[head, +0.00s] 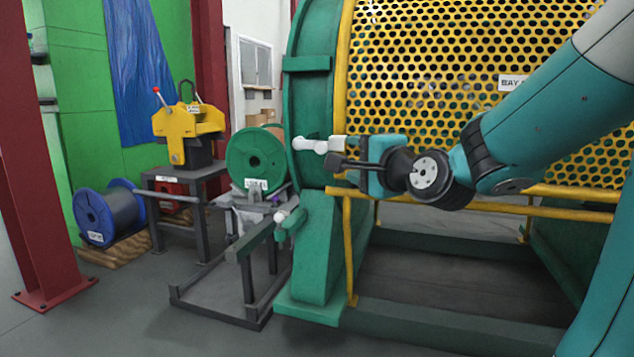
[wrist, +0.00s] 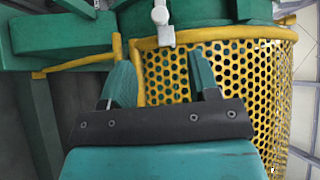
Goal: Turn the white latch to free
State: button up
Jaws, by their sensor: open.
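The white latch (head: 313,145) sticks out sideways from the green ring frame of the strander in the head view, its rounded knob to the left. In the wrist view the latch (wrist: 161,22) shows at the top centre, beyond the fingertips and roughly in line with the gap between them. My gripper (head: 338,160) is just right of and slightly below the latch in the head view. In the wrist view my gripper (wrist: 160,72) has its two fingers spread, with nothing between them. Contact with the latch does not show clearly.
The yellow perforated guard (head: 430,80) rises close behind my arm. A yellow rail (head: 347,245) stands below the gripper. A green spool (head: 256,157) sits left of the latch, and a second white knob (head: 281,215) is lower left. Floor at the lower left is clear.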

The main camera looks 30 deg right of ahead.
aim_at(323, 148)
jog(key=shift+m, duration=0.3)
jog(key=w+p, duration=0.5)
jog(key=w+d+p, duration=0.1)
jog(key=w+p, duration=0.4)
jog(key=p, duration=0.1)
jog(key=w+d+p, duration=0.1)
jog(key=w+p, duration=0.4)
jog(key=p, duration=0.1)
jog(key=shift+w+d, duration=0.25)
jog(key=shift+w, duration=0.05)
jog(key=shift+w+d+f+p, duration=0.15)
jog(key=shift+w+p, duration=0.1)
jog(key=shift+w, duration=0.15)
jog(key=shift+w+f+p, duration=0.1)
jog(key=shift+w+p, duration=0.1)
jog(key=shift+w, duration=0.2)
grip_shut()
